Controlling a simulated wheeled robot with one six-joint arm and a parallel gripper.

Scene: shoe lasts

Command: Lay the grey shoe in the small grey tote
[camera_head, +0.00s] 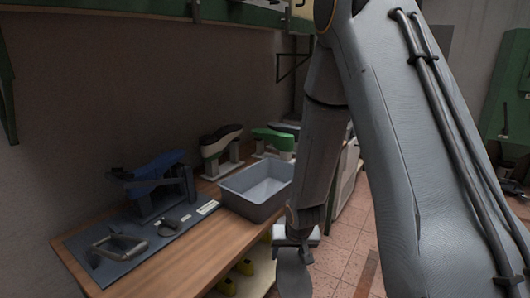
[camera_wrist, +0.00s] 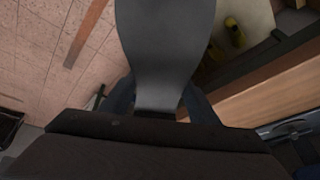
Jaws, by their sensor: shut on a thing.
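The grey shoe (camera_head: 294,277) hangs below my gripper (camera_head: 296,246) in the head view, in front of the bench edge and outside the tote. In the wrist view the grey shoe (camera_wrist: 166,40) reaches away from my gripper (camera_wrist: 158,104), whose jaws are shut on its narrow end. The small grey tote (camera_head: 249,207) stands on the wooden bench, behind and left of the shoe. Its visible inside looks empty. My arm hides part of its right side.
A dark mat (camera_head: 150,254) on the bench bears a blue-topped stand (camera_head: 154,178) and a metal frame tool (camera_head: 118,246). Yellow items (camera_head: 245,266) lie on the lower shelf. Tiled floor (camera_head: 353,225) is at right.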

